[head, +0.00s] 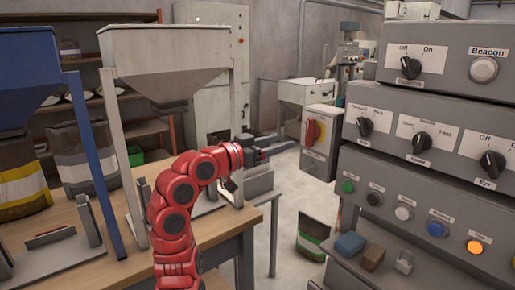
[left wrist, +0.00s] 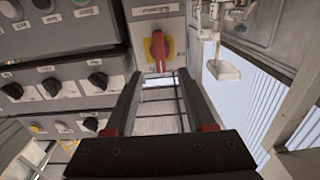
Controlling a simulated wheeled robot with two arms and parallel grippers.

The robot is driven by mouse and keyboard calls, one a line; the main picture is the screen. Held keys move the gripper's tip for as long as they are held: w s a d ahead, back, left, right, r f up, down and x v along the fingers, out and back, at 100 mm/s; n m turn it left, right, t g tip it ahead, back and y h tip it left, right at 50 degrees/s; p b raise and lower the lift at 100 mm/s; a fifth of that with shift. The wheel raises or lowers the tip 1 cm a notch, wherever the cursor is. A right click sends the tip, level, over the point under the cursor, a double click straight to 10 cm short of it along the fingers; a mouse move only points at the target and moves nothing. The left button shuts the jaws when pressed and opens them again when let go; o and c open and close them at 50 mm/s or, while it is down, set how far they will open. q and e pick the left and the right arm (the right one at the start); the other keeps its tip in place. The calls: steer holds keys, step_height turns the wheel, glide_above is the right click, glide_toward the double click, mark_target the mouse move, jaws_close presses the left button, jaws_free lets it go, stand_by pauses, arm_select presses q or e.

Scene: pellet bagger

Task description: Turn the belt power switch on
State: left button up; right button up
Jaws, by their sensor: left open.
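A red rotary switch (head: 313,132) on a yellow plate sits on the front of a grey box (head: 319,160), right of centre in the head view. Its label is too small to read, so I cannot confirm it is the belt power switch. The red handle looks roughly upright. In the left wrist view the red switch (left wrist: 158,50) lies ahead, between and beyond the fingertips. My left gripper (head: 280,145) is open and empty, reaching toward the box from the left and apart from the switch. My right gripper is not in view.
A grey control console (head: 430,105) with black knobs and coloured buttons stands at the right. A wooden bench (head: 90,235) carries a grey hopper (head: 165,60) and a blue frame (head: 92,170) at the left. A filled bag (head: 312,237) stands on the floor below the box.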

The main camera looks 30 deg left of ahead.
arm_select(q)
steer(key=v, duration=0.6)
steer(key=shift+s, duration=0.35)
steer(key=shift+a, duration=0.1)
